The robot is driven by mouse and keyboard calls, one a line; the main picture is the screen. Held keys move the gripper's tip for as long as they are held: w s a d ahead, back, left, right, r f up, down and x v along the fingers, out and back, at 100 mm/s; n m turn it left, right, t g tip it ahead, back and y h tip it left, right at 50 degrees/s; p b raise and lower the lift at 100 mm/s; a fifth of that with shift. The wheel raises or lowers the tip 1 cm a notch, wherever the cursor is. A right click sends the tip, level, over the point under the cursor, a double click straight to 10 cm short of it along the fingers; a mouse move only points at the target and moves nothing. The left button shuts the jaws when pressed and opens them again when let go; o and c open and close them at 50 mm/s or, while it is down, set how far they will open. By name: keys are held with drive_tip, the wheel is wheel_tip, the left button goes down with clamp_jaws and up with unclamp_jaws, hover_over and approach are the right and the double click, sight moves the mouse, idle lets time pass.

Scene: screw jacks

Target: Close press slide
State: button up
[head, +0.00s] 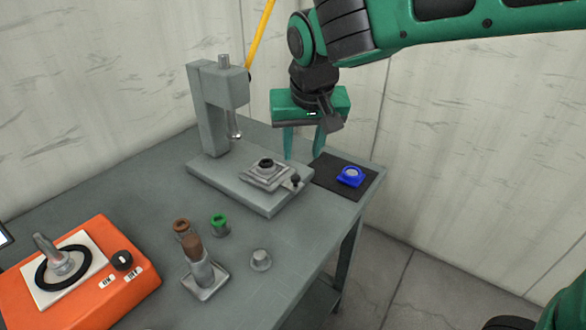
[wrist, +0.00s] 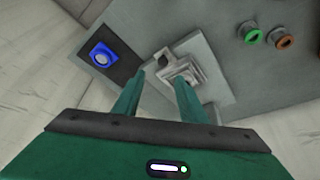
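The grey press (head: 215,110) stands at the back of the table, with a yellow lever rising from its head. Its slide (head: 268,175) is a light square plate with a dark round piece on it and a small black knob (head: 295,180) at its right end. The slide sits on the press base, to the right of the ram (head: 235,128). The slide also shows in the wrist view (wrist: 180,72). My green gripper (head: 303,152) is open and empty, pointing down above and behind the slide's right end. In the wrist view its fingers stand apart, with the slide beyond them.
A blue part (head: 350,176) lies on a black mat (head: 328,180) at the table's right edge. A green ring (head: 220,224), brown-topped pieces (head: 192,248) and a small grey cup (head: 261,260) stand in front. An orange box (head: 85,285) is at front left.

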sight(296, 176)
drive_tip(key=x, duration=1)
drive_tip(key=shift+a+f, duration=0.1)
drive_tip(key=shift+a, duration=0.25)
clamp_jaws()
